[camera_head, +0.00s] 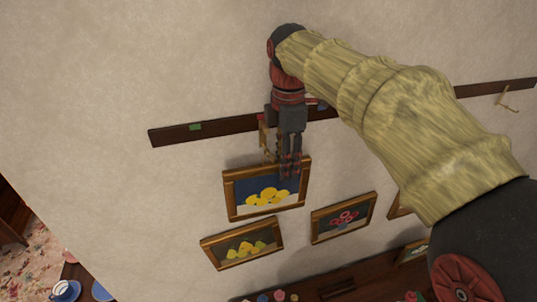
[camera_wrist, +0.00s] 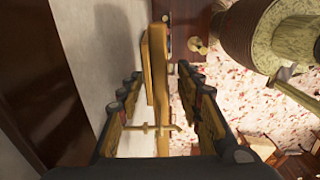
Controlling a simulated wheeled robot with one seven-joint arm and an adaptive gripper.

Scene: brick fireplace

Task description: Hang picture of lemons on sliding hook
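The picture of lemons (camera_head: 233,197), yellow fruit on dark blue in a wooden frame, is upright and slightly tilted against the wall, just below the rail. A brass sliding hook (camera_head: 264,137) comes down from the rail to about its top edge. It also shows in the wrist view as a thin bar (camera_wrist: 150,129). Whether the frame bears on the hook is hidden. My gripper (camera_head: 290,172) points down over the frame's upper right. In the wrist view the frame (camera_wrist: 158,75) is seen edge-on between my spread fingers (camera_wrist: 159,72), with gaps on both sides.
The dark rail (camera_head: 170,136) with a green mark (camera_head: 195,127) runs along the wall. Another brass hook (camera_head: 507,100) is at its right. A pear picture (camera_head: 241,245) and a red-fruit picture (camera_head: 343,217) are close below. A wooden shelf (camera_head: 310,283) holds small objects.

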